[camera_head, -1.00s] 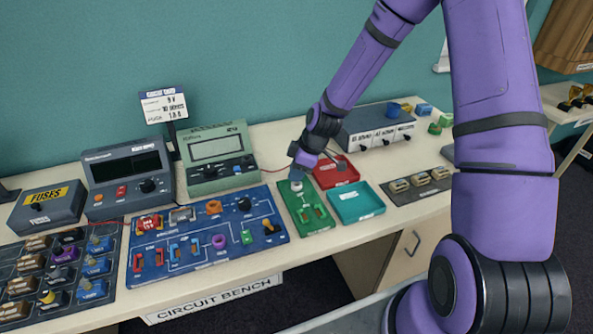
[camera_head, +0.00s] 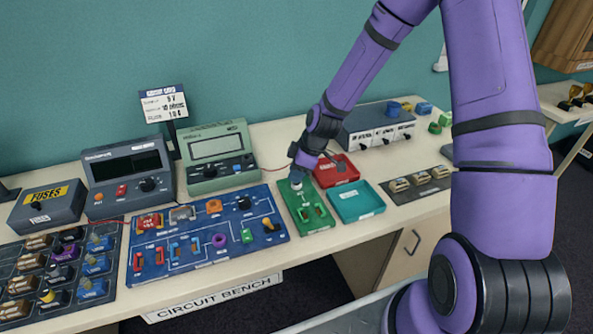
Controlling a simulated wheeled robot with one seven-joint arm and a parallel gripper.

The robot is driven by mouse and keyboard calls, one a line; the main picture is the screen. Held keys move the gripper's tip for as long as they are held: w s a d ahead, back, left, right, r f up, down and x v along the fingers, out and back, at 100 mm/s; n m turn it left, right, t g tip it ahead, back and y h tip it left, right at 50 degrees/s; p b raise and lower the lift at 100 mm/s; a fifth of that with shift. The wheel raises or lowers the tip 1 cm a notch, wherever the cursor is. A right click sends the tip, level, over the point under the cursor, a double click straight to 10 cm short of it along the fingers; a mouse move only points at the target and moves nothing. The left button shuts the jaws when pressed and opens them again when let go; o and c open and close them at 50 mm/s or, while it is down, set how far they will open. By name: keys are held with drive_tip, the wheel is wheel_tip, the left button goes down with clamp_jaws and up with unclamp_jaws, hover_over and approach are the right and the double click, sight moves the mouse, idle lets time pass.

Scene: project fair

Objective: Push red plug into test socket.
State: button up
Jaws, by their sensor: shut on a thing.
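My gripper (camera_head: 297,178) points down over the back end of a green test board (camera_head: 318,222) on the bench. It is small and partly hidden by my wrist, and it is shut. A thin red lead (camera_head: 268,169) runs from the green meter toward my gripper. The red plug at its end is hidden by my gripper and wrist. I cannot tell whether the plug touches the board or sits in a socket.
A red tray (camera_head: 336,171) and a teal tray (camera_head: 357,203) stand close to the right of the board. A blue circuit board (camera_head: 205,258) lies to its left, and the green meter (camera_head: 216,158) stands behind. A grey switch box (camera_head: 376,130) is at the back right.

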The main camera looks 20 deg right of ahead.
drive_tip(key=shift+f, duration=0.6)
idle(0.5)
drive_tip(key=o, duration=1.5)
drive_tip(key=shift+r, duration=4.05)
